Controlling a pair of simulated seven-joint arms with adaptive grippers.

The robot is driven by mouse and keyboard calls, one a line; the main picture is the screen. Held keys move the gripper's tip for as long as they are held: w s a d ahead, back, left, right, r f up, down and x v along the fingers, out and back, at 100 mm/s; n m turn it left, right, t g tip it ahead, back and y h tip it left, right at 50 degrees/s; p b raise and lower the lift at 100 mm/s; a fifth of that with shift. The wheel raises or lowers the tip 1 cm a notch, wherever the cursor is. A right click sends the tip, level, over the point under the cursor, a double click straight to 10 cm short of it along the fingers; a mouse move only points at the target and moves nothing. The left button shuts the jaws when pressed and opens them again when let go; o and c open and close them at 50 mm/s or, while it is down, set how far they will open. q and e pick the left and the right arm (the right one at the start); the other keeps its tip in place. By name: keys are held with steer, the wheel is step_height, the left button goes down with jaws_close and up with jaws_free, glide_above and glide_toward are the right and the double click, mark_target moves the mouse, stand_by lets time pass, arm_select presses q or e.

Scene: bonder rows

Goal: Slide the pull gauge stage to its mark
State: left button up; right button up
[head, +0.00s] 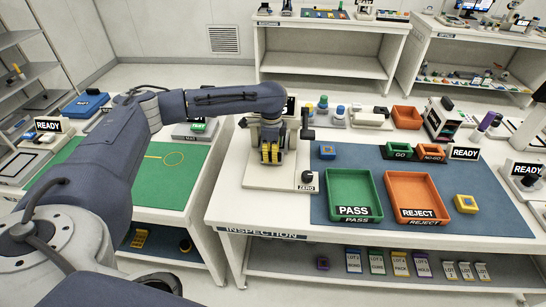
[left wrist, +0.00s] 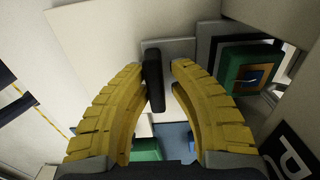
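The pull gauge stage is mostly hidden behind my left arm and gripper in the head view; I take the pale base (head: 252,175) on the inspection bench to be part of it. My left gripper (head: 270,158) points down over this base. In the left wrist view its yellow fingers (left wrist: 158,75) are apart, with an upright black bar (left wrist: 153,80) between them. The bar is close to the left finger, with a small gap to the right one; contact cannot be told. A green-and-black block with a gold centre (left wrist: 252,72) lies right of the fingers. No mark can be made out. My right gripper is not in view.
A ZERO button (head: 308,178) sits at the base's right corner. The green PASS tray (head: 353,174) and orange REJECT tray (head: 413,181) stand to the right on a blue mat (head: 325,212). A green-topped bench (head: 152,185) is on the left, across a gap.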

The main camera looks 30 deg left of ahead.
arm_select(q)
steer(key=o, duration=0.4)
steer(key=shift+c, duration=0.2)
step_height(320, 180, up, 12)
stand_by(0.5)
